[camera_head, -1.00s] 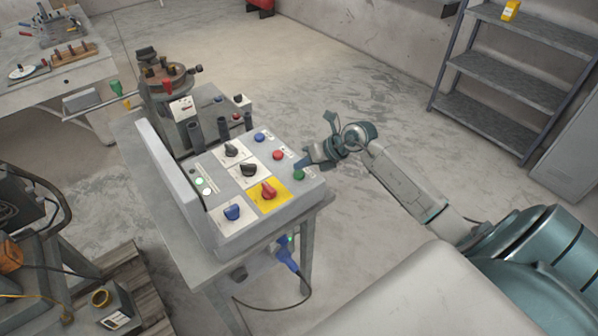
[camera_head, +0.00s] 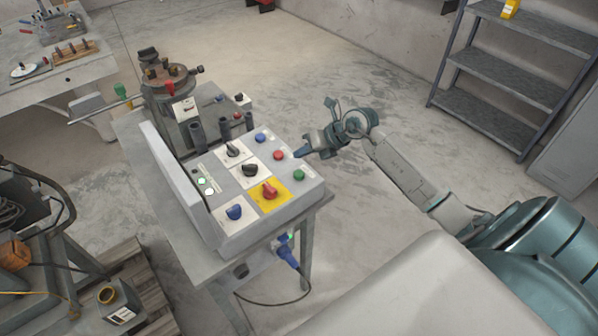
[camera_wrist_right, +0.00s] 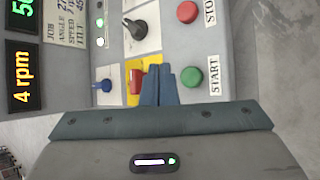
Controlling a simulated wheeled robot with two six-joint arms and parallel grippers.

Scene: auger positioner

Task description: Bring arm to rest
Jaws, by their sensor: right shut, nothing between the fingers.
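My right gripper (camera_head: 301,152) is at the right edge of the control box (camera_head: 243,236) on the table, its blue fingertips together and empty. In the head view the tips appear near the red button (camera_head: 279,155), with the green button (camera_head: 299,174) below them. In the right wrist view the closed fingers (camera_wrist_right: 160,84) point at the panel, between the red selector knob (camera_wrist_right: 135,82) and the green START button (camera_wrist_right: 192,77). The red STOP button (camera_wrist_right: 187,12) is above. I cannot tell the exact gap to the panel. My left gripper is out of view.
The positioner (camera_head: 165,85) with a round top stands behind the box. A lit display (camera_wrist_right: 22,92) reads 4 rpm. A blue plug and cable (camera_head: 288,256) hang under the table edge. Grey shelves (camera_head: 500,75) stand at the right. Open floor (camera_head: 370,90) lies behind my right arm.

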